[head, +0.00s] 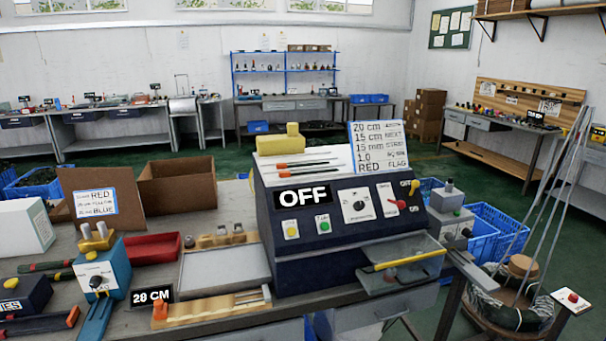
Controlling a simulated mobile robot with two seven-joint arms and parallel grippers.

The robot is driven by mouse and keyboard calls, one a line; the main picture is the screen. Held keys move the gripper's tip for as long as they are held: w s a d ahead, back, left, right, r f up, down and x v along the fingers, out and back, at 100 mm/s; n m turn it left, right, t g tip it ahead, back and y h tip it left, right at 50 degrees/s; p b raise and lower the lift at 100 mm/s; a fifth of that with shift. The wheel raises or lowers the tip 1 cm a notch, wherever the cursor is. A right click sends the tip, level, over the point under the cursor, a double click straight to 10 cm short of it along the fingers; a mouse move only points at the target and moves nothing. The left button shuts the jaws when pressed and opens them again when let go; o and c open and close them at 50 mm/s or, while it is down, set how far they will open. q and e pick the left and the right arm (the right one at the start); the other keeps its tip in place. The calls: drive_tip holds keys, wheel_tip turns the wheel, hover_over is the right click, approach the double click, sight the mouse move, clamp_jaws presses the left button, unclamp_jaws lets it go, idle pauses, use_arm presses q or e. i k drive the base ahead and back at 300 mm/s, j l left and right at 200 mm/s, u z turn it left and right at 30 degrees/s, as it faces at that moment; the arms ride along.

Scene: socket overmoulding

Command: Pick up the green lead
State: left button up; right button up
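Several thin dark pieces with orange ends (295,165) lie on the machine's white top. A dark greenish coil (508,308) sits on a round stand at the lower right, with grey strands rising from it. Neither of my grippers is in view.
The machine's sign reads OFF. Left of it are a grey tray (222,268), a wooden fixture (205,308), a red bin (150,248), a blue press (98,275) and a cardboard box (177,190). Blue crates (495,228) stand right of the bench (150,327).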

sight(282, 173)
drive_tip(key=z, duration=1.55)
drive_tip(key=k+j+z, duration=0.1)
drive_tip(key=z, duration=0.2)
drive_tip(key=k+j, duration=0.4)
drive_tip(key=j, duration=0.15)
drive_tip(key=k+j, duration=0.4)
drive_tip(key=j, duration=0.15)
